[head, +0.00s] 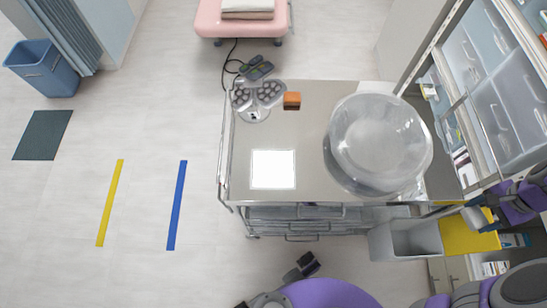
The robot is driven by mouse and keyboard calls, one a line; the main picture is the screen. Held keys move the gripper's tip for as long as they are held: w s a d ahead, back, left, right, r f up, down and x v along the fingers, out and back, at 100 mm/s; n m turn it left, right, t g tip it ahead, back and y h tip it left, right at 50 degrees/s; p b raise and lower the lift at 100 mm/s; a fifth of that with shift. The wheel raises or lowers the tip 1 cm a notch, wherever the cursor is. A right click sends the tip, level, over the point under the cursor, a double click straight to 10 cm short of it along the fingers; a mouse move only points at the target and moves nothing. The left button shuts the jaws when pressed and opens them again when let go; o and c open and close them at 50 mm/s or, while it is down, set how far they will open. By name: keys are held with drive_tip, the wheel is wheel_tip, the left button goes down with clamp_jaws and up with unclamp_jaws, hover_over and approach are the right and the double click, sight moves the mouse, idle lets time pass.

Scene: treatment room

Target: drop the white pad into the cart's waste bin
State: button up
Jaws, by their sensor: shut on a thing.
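My gripper (477,207) is at the right, above the yellow bin (458,236) on the cart's near right side. It is shut on a small pale thing (476,219), which looks like the white pad; the jaws partly hide it. An open grey bin (390,246) hangs on the cart's near side, just left of the yellow one. I cannot tell for certain which of the two is the waste bin. The steel-topped cart (310,130) stands in the middle. A flat, bright white square (273,169) lies on its top.
A large clear dome or bowl (378,145), an orange block (292,100) and a grey device with round knobs (257,98) are on the cart. Shelves with drawers (490,110) line the right. A purple rounded thing (330,294) is at the bottom. Floor at left is open.

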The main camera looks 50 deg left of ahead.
drive_tip(key=o, duration=0.5)
drive_tip(key=d, duration=0.4)
drive_tip(key=shift+o, duration=0.7)
drive_tip(key=shift+d, duration=0.2)
drive_tip(key=shift+o, duration=0.7)
drive_tip(key=shift+a, duration=0.2)
drive_tip(key=shift+o, duration=1.1)
drive_tip(key=a, duration=0.3)
drive_tip(key=shift+a, duration=0.2)
drive_tip(key=shift+d+r, duration=0.1)
drive_tip(key=shift+d, duration=0.2)
drive_tip(key=shift+w+a+r+p, duration=1.15)
drive_tip(key=shift+r+p, duration=0.75)
drive_tip(key=shift+r, duration=6.55)
drive_tip(key=s+d+r+n, duration=0.1)
drive_tip(key=s+r, duration=0.1)
drive_tip(key=s, duration=0.7)
drive_tip(key=s+r+n, duration=0.1)
drive_tip(key=s+r, duration=0.2)
drive_tip(key=s, duration=0.6)
drive_tip(key=s+d+f+n, duration=0.1)
drive_tip(key=s, duration=0.8)
drive_tip(key=s+d+f+n, duration=0.1)
drive_tip(key=s+f, duration=0.1)
drive_tip(key=s, duration=0.8)
drive_tip(key=shift+d+f, duration=0.25)
drive_tip(key=shift+d, duration=0.05)
